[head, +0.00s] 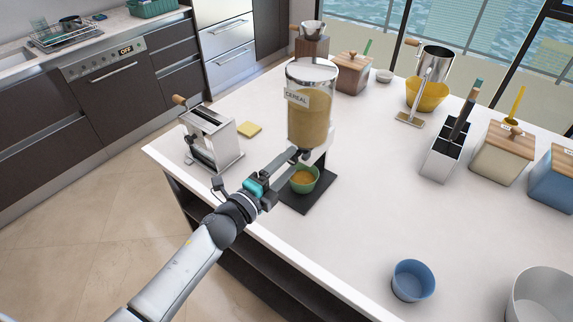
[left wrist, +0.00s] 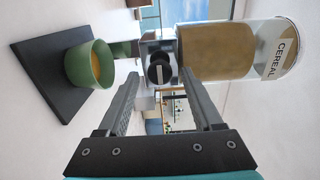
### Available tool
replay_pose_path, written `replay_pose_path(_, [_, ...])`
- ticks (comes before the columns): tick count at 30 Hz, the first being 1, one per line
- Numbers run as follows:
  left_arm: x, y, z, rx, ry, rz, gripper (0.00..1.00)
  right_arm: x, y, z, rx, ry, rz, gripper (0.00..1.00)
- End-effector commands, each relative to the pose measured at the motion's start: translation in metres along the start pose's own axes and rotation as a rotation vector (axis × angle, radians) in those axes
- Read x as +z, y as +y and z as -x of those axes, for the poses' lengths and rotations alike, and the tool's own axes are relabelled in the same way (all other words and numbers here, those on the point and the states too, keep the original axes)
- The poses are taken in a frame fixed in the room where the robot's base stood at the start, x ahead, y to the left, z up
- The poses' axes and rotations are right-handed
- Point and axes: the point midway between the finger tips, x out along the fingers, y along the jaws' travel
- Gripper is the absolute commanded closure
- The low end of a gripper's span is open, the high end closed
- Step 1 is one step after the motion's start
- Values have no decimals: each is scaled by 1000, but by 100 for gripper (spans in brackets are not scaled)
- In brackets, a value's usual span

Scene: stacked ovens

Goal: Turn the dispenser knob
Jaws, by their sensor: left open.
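The cereal dispenser (head: 311,125) stands on the island counter, its clear container filled with tan cereal and labelled CEREAL. In the left wrist view the dispenser (left wrist: 215,52) lies sideways. Its dark round knob (left wrist: 158,72) has a light bar across its face. My left gripper (head: 290,160) is at the dispenser's lower front. In the left wrist view my left gripper (left wrist: 164,82) is open, with one finger to each side of the knob; contact cannot be told. A green bowl (head: 303,181) holding something orange sits on the black base (head: 317,193) under the dispenser. My right gripper is out of view.
A metal hand-cranked machine (head: 210,140) and a yellow block (head: 249,129) stand left of the dispenser. A blue bowl (head: 413,281) and a metal pot (head: 543,298) are at the front right. The counter's middle right is clear.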

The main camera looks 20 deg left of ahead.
Motion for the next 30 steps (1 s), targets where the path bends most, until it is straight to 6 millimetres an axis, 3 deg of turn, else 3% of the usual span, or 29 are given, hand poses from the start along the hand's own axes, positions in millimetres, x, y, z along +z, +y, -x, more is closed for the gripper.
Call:
replay_pose_path(5, [0, 0, 1, 0, 0, 0, 33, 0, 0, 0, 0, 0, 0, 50])
replay_pose_path(11, [0, 1, 18, 2, -1, 0, 33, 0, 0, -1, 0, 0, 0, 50])
replay_pose_path(30, [0, 2, 123, 2, 0, 1, 33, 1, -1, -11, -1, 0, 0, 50])
